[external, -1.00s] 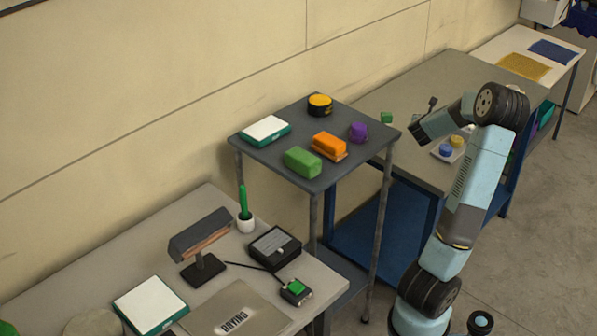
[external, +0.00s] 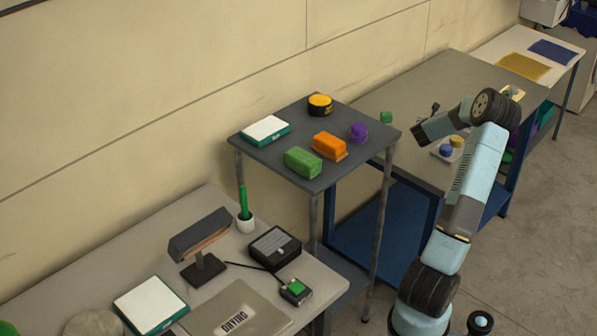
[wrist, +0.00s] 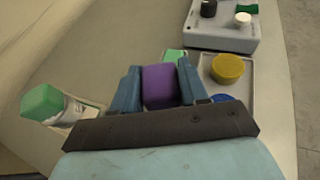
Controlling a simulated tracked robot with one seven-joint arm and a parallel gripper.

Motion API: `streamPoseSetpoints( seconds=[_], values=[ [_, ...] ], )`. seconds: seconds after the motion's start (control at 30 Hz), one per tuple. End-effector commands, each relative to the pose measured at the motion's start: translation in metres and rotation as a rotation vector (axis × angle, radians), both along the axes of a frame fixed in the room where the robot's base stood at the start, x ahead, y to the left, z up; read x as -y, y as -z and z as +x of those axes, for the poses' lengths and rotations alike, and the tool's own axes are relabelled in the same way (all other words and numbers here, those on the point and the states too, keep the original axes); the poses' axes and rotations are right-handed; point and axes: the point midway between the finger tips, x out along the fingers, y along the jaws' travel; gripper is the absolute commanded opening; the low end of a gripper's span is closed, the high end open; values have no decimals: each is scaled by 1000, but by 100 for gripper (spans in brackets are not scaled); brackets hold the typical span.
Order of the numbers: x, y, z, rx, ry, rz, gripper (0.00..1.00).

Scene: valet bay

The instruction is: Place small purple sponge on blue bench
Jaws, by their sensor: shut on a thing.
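The small purple sponge (wrist: 160,88) is held between the two blue fingers of my gripper (wrist: 158,74) in the wrist view. My gripper (external: 420,134) shows in the external view over the near part of the blue bench (external: 455,82), which has a grey top and a blue frame. The held sponge cannot be made out there. The sponge's underside is hidden, so I cannot tell whether it touches the bench top. Another purple piece (external: 357,132) lies on the small dark table.
A tray with a yellow round pad (wrist: 227,68) and a blue one (wrist: 222,98) lies right of my gripper. A grey box with knobs (wrist: 222,35) stands beyond it. A green-capped bottle (wrist: 45,104) is on the left. The small dark table (external: 285,155) stands beside the bench.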

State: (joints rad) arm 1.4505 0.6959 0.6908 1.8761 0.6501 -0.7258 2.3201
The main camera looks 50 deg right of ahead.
Motion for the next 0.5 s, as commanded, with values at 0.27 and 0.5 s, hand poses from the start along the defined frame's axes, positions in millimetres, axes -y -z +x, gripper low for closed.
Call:
streamPoseSetpoints(
  seconds=[0.27,0.5],
  values=[
    [21,38,19,0,-1,4,15],
    [29,49,25,-1,0,2,15]
  ],
)
